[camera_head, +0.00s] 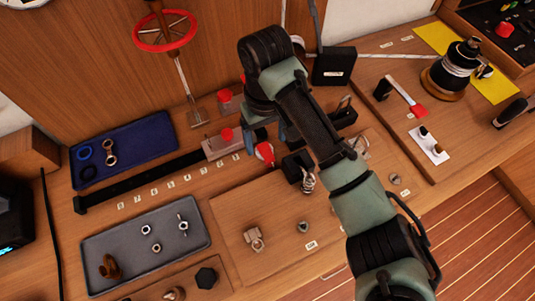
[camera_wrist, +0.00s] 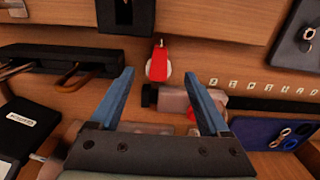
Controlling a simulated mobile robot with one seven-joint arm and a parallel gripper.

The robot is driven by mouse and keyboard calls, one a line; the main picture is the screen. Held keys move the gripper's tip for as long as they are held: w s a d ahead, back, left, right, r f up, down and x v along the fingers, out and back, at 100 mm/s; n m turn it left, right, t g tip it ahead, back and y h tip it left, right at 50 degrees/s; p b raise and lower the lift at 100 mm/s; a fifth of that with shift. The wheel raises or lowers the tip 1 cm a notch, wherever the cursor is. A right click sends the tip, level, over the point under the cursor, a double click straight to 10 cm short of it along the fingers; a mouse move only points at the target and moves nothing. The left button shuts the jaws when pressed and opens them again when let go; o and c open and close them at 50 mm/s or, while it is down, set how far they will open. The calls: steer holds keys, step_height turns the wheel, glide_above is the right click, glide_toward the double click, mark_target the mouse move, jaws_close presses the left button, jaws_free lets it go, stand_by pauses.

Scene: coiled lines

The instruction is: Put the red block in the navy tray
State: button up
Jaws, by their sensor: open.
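The red block (camera_head: 264,152), a small pulley with a pale wheel, lies on the wooden bench beside the near end of a black rail. In the wrist view the red block (camera_wrist: 157,64) shows between and just beyond my fingertips. My gripper (camera_head: 266,138) is open and empty, above and close to the block; its blue fingers (camera_wrist: 159,77) are apart in the wrist view. The navy tray (camera_head: 150,143) is at the left, holding rings and a shackle-like piece along its left side; its right part is bare. The navy tray (camera_wrist: 249,130) is at right in the wrist view.
A black rail (camera_head: 150,182) with a grey slider (camera_head: 222,148) lies between block and tray. A red handwheel (camera_head: 164,32) hangs above. A grey tray (camera_head: 125,235) with metal parts is at the front left. A black box (camera_head: 333,66) stands behind my arm.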

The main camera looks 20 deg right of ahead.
mark_target(267, 154)
steer(key=f, duration=0.5)
steer(key=shift+s, duration=0.2)
jaws_close()
